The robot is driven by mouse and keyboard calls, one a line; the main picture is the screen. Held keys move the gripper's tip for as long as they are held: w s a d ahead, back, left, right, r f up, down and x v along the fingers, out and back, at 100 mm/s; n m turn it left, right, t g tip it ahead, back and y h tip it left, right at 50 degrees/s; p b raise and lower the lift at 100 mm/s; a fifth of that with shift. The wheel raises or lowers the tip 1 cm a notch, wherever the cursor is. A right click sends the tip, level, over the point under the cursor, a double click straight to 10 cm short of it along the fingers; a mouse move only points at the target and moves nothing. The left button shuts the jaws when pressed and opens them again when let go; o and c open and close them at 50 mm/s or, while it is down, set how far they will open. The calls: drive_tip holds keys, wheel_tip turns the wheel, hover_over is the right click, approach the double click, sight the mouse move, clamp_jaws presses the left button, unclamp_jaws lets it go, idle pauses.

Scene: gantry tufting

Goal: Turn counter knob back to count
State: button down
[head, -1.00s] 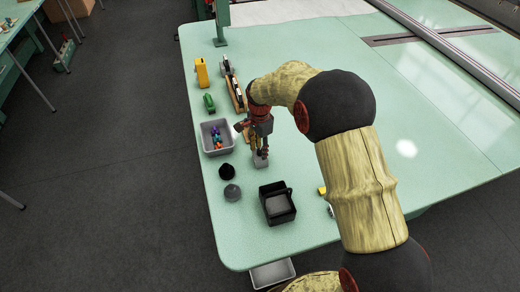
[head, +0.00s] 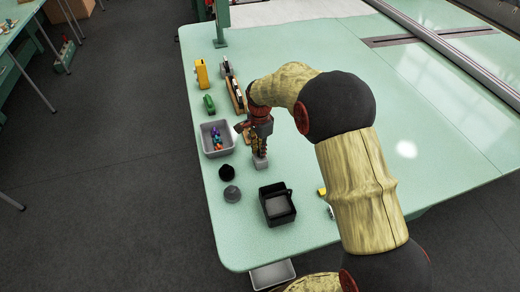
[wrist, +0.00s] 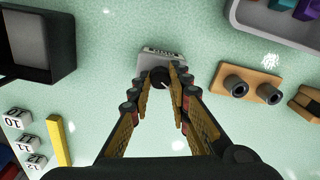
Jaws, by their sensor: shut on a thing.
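The counter is a small grey box (head: 260,163) on the green table, under my gripper in the head view. In the wrist view the counter (wrist: 150,54) shows a small digit window at its far edge, too small to read surely. Its dark round knob (wrist: 159,76) faces up toward me. My gripper (wrist: 168,77) points down, with its fingertips shut on the knob. The fingers partly hide the knob. In the head view my gripper (head: 260,152) stands upright over the counter.
A grey bin (head: 217,138) with coloured pieces stands left of the counter. Two dark round items (head: 229,182) lie below that bin. A black open box (head: 277,204) stands toward the front. A wooden block with two dark rings (wrist: 253,86) is right in the wrist view.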

drive_tip(key=shift+n, duration=0.3)
drive_tip(key=n+p, duration=0.2)
drive_tip(key=shift+r+n+p, duration=0.15)
drive_tip(key=shift+n+p, duration=0.15)
drive_tip(key=n+p, duration=0.1)
drive_tip(key=n, duration=0.1)
drive_tip(key=shift+n+p, duration=0.3)
drive_tip(key=shift+n, duration=0.1)
drive_tip(key=n+p, duration=0.2)
drive_tip(key=n, duration=0.4)
drive_tip(key=shift+p, duration=0.35)
drive_tip(key=n+p, duration=0.1)
drive_tip(key=n, duration=0.5)
drive_tip(key=shift+n+p, duration=0.3)
drive_tip(key=shift+p, duration=0.1)
drive_tip(key=n+p, duration=0.1)
drive_tip(key=n, duration=0.4)
drive_tip(key=shift+n, duration=0.3)
drive_tip(key=c, duration=1.7)
unclamp_jaws()
